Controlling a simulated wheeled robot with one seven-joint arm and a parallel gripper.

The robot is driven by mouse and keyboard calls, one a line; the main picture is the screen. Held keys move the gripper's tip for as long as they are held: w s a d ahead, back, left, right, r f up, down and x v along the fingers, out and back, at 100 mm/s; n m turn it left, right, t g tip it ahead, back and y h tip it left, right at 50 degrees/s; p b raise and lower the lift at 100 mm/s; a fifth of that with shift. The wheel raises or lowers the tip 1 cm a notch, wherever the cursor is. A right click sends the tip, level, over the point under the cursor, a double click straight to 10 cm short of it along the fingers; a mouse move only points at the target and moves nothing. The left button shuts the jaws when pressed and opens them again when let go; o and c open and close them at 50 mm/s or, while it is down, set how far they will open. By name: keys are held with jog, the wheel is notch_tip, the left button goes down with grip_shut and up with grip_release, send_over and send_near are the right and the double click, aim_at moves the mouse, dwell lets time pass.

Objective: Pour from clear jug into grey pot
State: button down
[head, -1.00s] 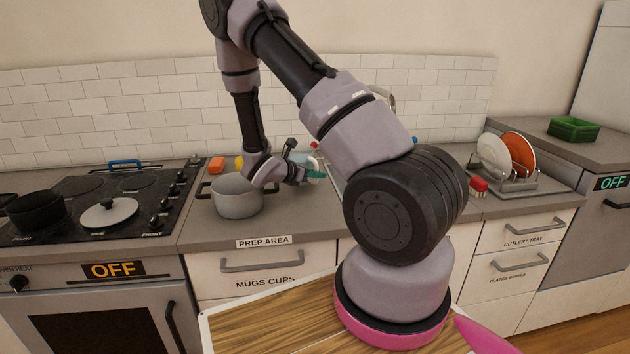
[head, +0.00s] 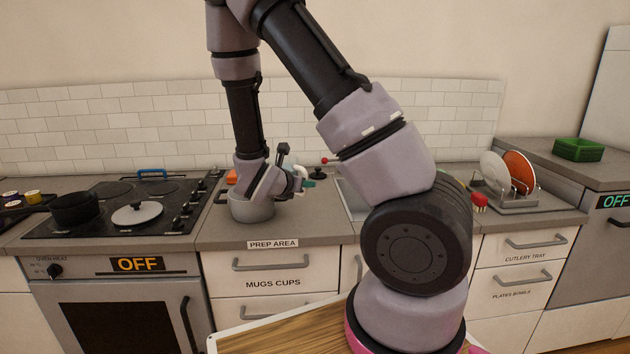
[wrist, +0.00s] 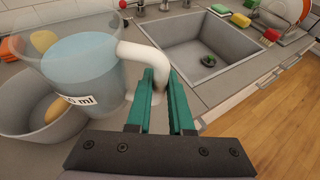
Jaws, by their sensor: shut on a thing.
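The clear jug (wrist: 80,65) fills the upper left of the wrist view, holding bluish liquid and looking near upright. My gripper (wrist: 162,80) is shut on its white handle (wrist: 140,58). The grey pot (wrist: 25,128) lies lower, behind and left of the jug, and its rim is partly covered by it. A yellowish item (wrist: 54,112) shows at the pot. In the head view the pot (head: 250,209) stands on the counter's prep area. My gripper (head: 299,181) is just right of and above it, and my wrist hides most of the jug.
The sink (wrist: 207,62) is to the right. A dish rack (head: 515,195) and green tray (head: 578,149) stand farther right.

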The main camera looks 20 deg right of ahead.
aim_at(290, 164)
jog(key=shift+w+a+r+n+g+h, duration=0.2)
jog(key=shift+w+a+r+n+g, duration=0.3)
jog(key=shift+r+n, duration=0.35)
jog(key=shift+w+a+r+n+g+h, duration=0.2)
jog(key=shift+w+a+r+n+g, duration=0.25)
jog(key=shift+r, duration=0.5)
jog(key=shift+w+a+r+n+g+h, duration=0.2)
jog(key=shift+w+a+r+n+g, duration=0.25)
jog(key=shift+r+n, duration=0.45)
jog(key=shift+a, duration=0.1)
jog(key=shift+w+n+g, duration=0.1)
jog(key=shift+n+g, duration=0.2)
jog(key=shift+g, duration=0.1)
jog(key=shift+a+h, duration=0.1)
jog(key=shift+h, duration=0.2)
jog(key=shift+w+a+r+n, duration=0.1)
jog(key=shift+w+n, duration=0.15)
jog(key=shift+n, duration=0.25)
jog(key=shift+w+a+r+n+g+h, duration=0.3)
jog(key=shift+w+n+g+h, duration=0.1)
jog(key=shift+n+g, duration=0.1)
dwell(0.3)
jog(key=shift+w+a+r+n+g+h, duration=0.2)
jog(key=shift+w+a+r+n+g, duration=0.1)
jog(key=shift+w+n, duration=0.15)
jog(key=shift+w+a+r+n+g+h, duration=0.15)
jog(key=shift+w+r+n+g+h, duration=0.1)
jog(key=shift+w+n, duration=0.15)
dwell(1.3)
